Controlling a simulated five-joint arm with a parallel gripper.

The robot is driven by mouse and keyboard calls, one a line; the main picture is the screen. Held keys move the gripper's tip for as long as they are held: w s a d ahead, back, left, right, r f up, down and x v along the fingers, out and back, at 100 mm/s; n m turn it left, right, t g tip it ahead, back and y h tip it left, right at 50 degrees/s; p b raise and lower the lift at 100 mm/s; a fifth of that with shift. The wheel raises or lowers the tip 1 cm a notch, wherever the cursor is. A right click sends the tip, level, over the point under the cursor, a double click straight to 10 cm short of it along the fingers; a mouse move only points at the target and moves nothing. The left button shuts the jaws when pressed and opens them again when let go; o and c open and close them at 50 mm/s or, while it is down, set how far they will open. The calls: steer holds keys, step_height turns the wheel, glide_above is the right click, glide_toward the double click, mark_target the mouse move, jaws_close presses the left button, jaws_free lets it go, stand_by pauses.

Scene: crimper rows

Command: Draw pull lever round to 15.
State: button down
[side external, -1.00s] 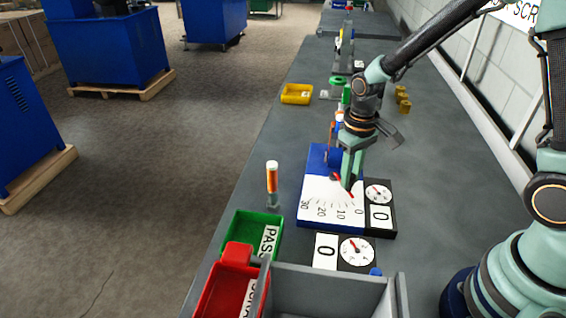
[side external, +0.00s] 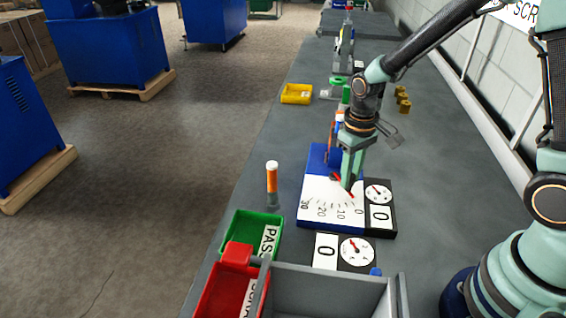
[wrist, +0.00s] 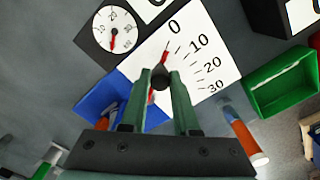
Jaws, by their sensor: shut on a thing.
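The pull lever is a red pointer (wrist: 166,52) with a dark knob (wrist: 160,76), over a white scale plate (wrist: 205,55) marked 0, 10, 20, 30. Its red tip points close to the 0 mark in the wrist view. My gripper (wrist: 159,82) is shut on the knob, one green finger on each side. In the side view my gripper (side external: 350,183) stands over the plate, hiding most of the lever. The plate lies on a blue base (side external: 318,160). The black dial unit (side external: 378,192) beside it shows 0.
An orange tube with a white cap (side external: 272,178) stands left of the plate. A green bin (side external: 238,226), a red bin (side external: 218,290) and a grey tray (side external: 330,290) are at the front. Another dial (side external: 356,250) with a 0 card sits before the plate.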

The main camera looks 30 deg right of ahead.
steer(key=shift+a+m, duration=0.1)
steer(key=shift+m, duration=0.2)
steer(key=shift+w+a+m, duration=0.35)
steer(key=shift+a+m, duration=0.3)
steer(key=shift+m, duration=0.35)
steer(key=shift+w+a+m, duration=0.3)
steer(key=shift+a+m, duration=0.1)
steer(key=shift+m, duration=0.4)
steer(key=shift+w+a+m, duration=0.25)
steer(key=shift+a+m, duration=0.1)
steer(key=shift+m, duration=0.45)
steer(key=c, duration=0.6)
jaws_free()
steer(key=shift+c, duration=0.2)
steer(key=shift+r, duration=0.15)
